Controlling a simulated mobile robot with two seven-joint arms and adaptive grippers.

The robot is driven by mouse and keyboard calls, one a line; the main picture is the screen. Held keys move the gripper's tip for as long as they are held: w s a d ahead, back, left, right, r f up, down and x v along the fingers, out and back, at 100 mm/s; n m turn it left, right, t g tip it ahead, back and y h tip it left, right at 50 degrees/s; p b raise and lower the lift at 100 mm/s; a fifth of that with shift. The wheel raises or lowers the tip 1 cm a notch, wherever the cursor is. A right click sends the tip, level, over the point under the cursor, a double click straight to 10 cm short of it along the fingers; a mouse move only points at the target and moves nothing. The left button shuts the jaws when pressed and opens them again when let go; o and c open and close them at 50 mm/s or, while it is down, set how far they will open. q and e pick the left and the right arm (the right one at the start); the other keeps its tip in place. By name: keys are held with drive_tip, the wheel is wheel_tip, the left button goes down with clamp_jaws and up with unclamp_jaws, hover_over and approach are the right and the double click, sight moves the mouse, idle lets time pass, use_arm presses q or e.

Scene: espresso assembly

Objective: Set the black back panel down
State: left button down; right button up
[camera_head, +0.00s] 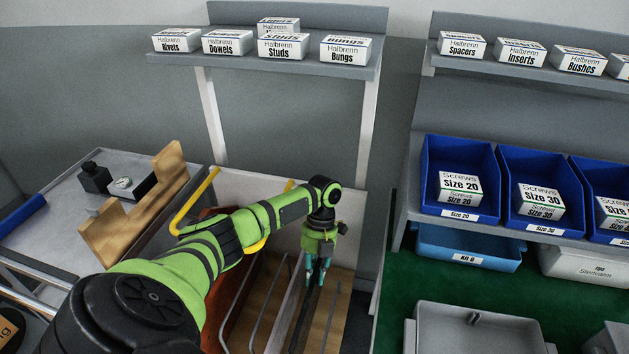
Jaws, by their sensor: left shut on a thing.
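My left arm reaches in from the lower left, and my left gripper (316,281) points down over a rack with a wooden floor (270,294). Its teal fingers are shut on the black back panel (304,323), seen nearly edge-on as a dark narrow strip below them. The panel stands roughly upright among the rack's grey wire dividers (334,318). I cannot tell whether its lower edge touches the rack floor. My right gripper is not in view.
Yellow handles (196,202) and a reddish-brown panel (219,290) are at the rack's left. A grey table (60,222) with a wooden bracket (135,215) stands left. Blue screw bins (456,160) and a green bench (405,290) are right. Boxes line the shelves above.

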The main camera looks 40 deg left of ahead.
use_arm(q)
drive_tip(key=shift+f+b, duration=0.5)
drive_tip(key=shift+f, duration=0.15)
wheel_tip(320, 180, down, 12)
drive_tip(key=b, duration=1)
drive_tip(key=shift+b, duration=0.4)
drive_tip(key=shift+f+b, duration=0.45)
drive_tip(key=shift+f, duration=0.15)
drive_tip(key=shift+f, duration=0.15)
drive_tip(key=shift+f+b, duration=0.55)
drive_tip(key=shift+b, duration=0.05)
drive_tip(key=c, duration=1.1)
unclamp_jaws()
